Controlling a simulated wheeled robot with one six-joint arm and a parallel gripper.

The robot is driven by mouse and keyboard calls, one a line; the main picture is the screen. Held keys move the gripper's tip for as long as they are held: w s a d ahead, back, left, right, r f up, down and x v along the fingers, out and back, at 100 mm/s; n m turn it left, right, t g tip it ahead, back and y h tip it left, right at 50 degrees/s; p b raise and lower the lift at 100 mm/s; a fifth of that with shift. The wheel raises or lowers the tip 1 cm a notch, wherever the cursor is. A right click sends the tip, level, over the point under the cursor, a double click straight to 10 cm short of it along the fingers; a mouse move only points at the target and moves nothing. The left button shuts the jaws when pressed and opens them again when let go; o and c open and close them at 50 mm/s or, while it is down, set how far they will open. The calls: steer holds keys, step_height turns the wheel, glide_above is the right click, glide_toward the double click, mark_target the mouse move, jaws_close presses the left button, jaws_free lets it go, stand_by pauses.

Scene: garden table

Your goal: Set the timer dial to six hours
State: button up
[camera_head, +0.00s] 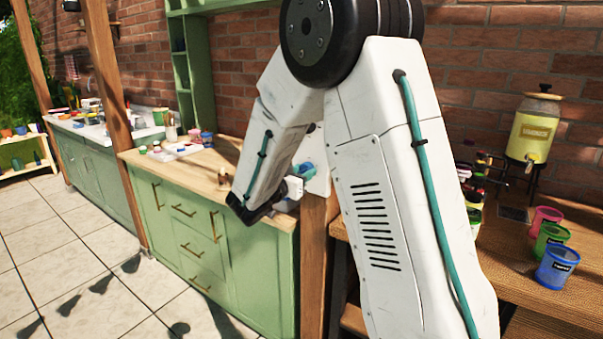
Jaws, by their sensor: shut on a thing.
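My gripper (291,188) is small and partly hidden beyond my white forearm, at the right end of the green cabinet's worktop. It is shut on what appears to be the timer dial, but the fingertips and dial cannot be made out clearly. A pale panel with a teal-blue part (304,170) shows just beside the gripper. I cannot tell whether this is the timer. No dial marking or pointer can be read, so the setting cannot be told.
The green cabinet (177,215) has a wooden worktop with small jars and a tray. A wooden post (315,250) stands close by the gripper. At right, a wooden table holds a yellow drink dispenser (533,128) and pink, green and blue (557,266) cups. Tiled floor at left is clear.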

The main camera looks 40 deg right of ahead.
steer(key=o, duration=1)
steer(key=v, duration=0.8)
steer(key=shift+d, duration=0.1)
